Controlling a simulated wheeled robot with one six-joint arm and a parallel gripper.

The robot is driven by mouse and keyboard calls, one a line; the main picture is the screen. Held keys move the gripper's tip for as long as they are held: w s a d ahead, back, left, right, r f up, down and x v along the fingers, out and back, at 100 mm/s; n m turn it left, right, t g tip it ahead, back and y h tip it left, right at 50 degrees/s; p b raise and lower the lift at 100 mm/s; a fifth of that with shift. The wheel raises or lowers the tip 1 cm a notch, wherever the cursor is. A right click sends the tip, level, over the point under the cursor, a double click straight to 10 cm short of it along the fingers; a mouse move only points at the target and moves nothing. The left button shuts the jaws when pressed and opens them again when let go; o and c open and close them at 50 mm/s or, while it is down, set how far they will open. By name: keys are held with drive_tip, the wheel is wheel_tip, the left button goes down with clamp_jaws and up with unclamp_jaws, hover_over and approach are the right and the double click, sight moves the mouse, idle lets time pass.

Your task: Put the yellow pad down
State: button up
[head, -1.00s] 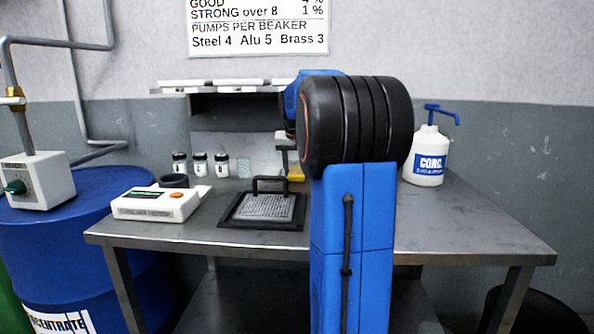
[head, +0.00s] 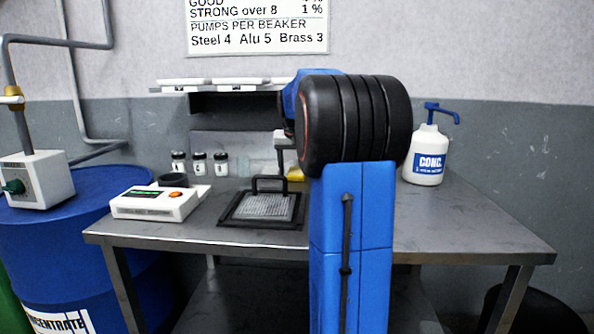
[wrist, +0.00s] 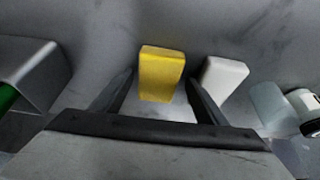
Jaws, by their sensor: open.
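The yellow pad (wrist: 161,75) appears in the wrist view between the two fingers of my gripper (wrist: 159,80). The fingers are apart, with a narrow gap on each side of the pad, so they do not appear to grip it. In the head view the yellow pad (head: 292,172) shows only as a small patch at the bench's back, mostly hidden by my arm. My gripper (head: 284,140) is partly hidden there too. Whether the pad's underside rests on a surface is hard to tell.
A white pad (wrist: 225,75) stands close right of the yellow one. Glass (wrist: 268,103) and a jar (wrist: 308,110) are farther right; a grey holder (wrist: 40,75) is left. On the bench are a handled black tray (head: 235,221), white instrument (head: 150,203) and pump bottle (head: 427,160).

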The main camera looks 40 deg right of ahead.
drive_tip(key=v, duration=1.2)
drive_tip(key=shift+s, duration=0.2)
